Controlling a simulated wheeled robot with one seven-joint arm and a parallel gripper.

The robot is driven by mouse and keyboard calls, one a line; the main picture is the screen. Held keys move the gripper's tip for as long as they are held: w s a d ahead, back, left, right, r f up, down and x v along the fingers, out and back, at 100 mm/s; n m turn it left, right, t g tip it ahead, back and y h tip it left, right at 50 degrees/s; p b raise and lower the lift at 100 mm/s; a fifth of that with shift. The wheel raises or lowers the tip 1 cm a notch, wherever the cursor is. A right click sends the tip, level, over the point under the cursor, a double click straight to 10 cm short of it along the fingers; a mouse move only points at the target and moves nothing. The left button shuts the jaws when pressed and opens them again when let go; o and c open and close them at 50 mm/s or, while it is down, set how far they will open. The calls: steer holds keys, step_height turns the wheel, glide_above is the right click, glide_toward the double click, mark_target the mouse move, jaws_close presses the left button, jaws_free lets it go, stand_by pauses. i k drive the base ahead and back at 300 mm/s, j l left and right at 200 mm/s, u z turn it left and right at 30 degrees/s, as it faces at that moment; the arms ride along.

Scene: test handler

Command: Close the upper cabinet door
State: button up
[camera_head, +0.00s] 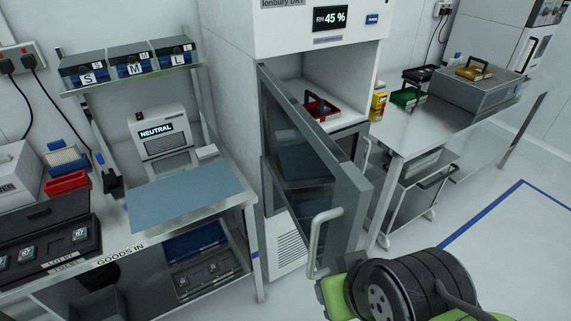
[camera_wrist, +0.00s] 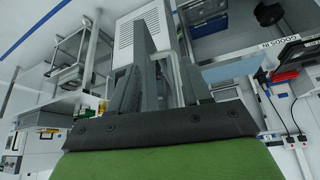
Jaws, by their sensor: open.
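The upper cabinet door (camera_head: 318,150), a grey frame with a dark glass pane, stands wide open. It is hinged at the left of the white cabinet (camera_head: 290,30) and swung out toward me. Its pale bar handle (camera_head: 317,243) is on the free edge, low in the head view. My gripper (camera_wrist: 160,78) is open, with two grey fingers in the wrist view. The door's grey edge and the pale handle show between the fingers there; I cannot tell whether they touch. In the head view my green and black wrist is just below the handle, and the fingertips are hidden.
A red tray (camera_head: 320,108) sits inside the open compartment. The goods-in bench (camera_head: 140,240) stands left of the cabinet. A steel table (camera_head: 420,135) and a cart (camera_head: 415,185) stand to the right. Clear floor (camera_head: 500,255) lies at the lower right.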

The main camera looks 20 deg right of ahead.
mark_target(316, 182)
steer(key=i+j+u, duration=0.25)
steer(key=j, duration=0.2)
steer(key=j+u, duration=0.2)
steer(key=j, duration=0.25)
steer(key=i+j+u, duration=0.25)
steer(key=j, duration=0.15)
